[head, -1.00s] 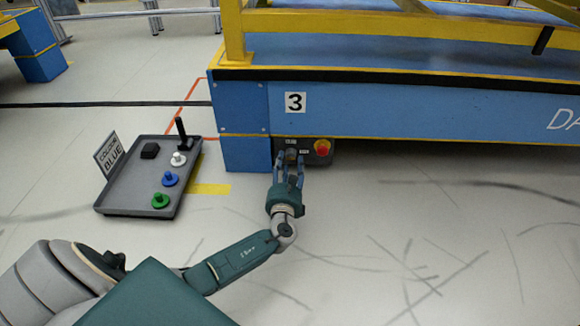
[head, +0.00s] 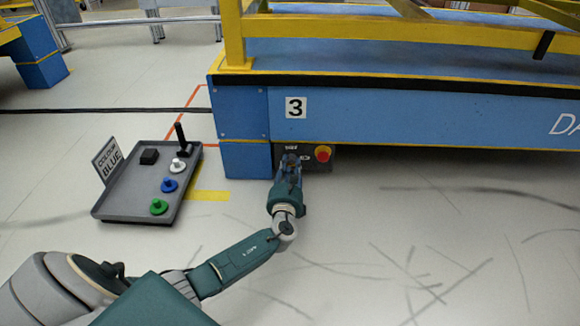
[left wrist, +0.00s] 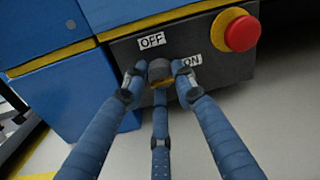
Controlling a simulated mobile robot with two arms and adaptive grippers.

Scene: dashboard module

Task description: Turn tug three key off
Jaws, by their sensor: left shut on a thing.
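The tug marked 3 has a dark control panel (head: 316,160) low on its blue side; the panel also shows in the left wrist view (left wrist: 205,62). A dark key switch (left wrist: 159,70) sits on it, with the OFF label (left wrist: 151,41) above and the ON label (left wrist: 192,61) to the right. My left gripper (head: 289,163) is shut on the key switch, its fingers around it in the left wrist view (left wrist: 160,78). Fingers hide part of the switch, and I cannot tell which label it points to. My right gripper is not in view.
A red emergency button (head: 323,153) with a yellow base is close to the right of the gripper. A grey tray (head: 134,202) with coloured pegs, a black block and a COLOUR BLUE sign is on the floor at left. Floor in front of the tug is clear.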

